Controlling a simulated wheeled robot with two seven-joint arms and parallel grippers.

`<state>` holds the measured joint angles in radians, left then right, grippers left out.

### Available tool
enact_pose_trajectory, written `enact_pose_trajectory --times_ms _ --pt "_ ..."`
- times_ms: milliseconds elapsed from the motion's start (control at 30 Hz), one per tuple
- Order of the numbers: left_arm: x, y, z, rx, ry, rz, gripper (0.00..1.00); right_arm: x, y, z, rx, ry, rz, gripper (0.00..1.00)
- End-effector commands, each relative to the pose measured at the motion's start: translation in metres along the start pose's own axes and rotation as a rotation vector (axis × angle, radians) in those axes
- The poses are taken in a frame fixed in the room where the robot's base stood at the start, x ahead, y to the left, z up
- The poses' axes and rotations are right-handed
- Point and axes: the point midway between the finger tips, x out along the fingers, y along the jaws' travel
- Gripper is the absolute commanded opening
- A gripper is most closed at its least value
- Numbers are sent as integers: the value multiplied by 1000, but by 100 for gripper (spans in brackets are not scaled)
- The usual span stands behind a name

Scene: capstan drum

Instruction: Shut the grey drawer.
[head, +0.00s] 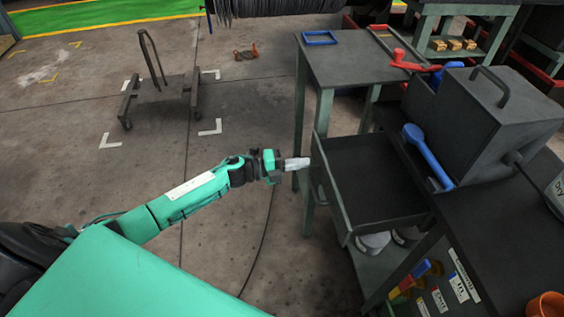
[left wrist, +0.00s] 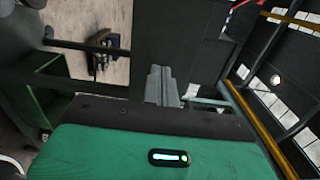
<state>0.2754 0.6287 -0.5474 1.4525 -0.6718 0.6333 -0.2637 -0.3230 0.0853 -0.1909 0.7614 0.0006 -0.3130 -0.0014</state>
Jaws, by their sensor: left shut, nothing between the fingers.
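The grey drawer (head: 374,178) stands open in the head view, pulled out leftward from the dark workbench. Its inside looks empty. Its front panel (head: 328,192) faces left, toward my left arm. My left gripper (head: 303,163) is shut and empty, its fingers pointing right at the outer side of the front panel near its far end. The tips are at or very close to the panel; I cannot tell whether they touch. In the left wrist view the shut fingers (left wrist: 161,84) point at a dark surface that I cannot identify surely. My right gripper is not in view.
A blue-handled tool (head: 428,155) and a grey box with a handle (head: 485,115) are on the bench beside the drawer. A side table (head: 355,62) stands behind it. Pots (head: 373,243) sit below. The floor left of the drawer is clear up to a cart (head: 160,92).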

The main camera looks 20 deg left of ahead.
Motion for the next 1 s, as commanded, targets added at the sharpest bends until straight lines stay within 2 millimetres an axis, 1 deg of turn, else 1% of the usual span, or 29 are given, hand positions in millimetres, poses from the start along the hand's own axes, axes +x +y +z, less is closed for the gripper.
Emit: enact_pose_trajectory --times_ms 33,100,233,367,633,767,867,967,1000 --pt "8 -2 0 -1 0 -1 0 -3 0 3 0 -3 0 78" --pt "14 -2 0 0 -1 0 0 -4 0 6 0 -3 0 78" --pt "22 0 0 -1 -1 0 0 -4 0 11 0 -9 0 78" --pt "23 0 0 0 -1 1 0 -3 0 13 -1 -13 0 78" --pt "24 1 0 0 0 1 0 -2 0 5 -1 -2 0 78" --pt "30 1 0 1 0 0 0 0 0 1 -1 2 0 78" --pt "44 1 0 1 1 -2 0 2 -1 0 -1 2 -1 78" --pt "66 1 0 1 2 -3 0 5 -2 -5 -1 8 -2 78" --pt "76 1 0 2 2 -4 0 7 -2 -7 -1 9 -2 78"
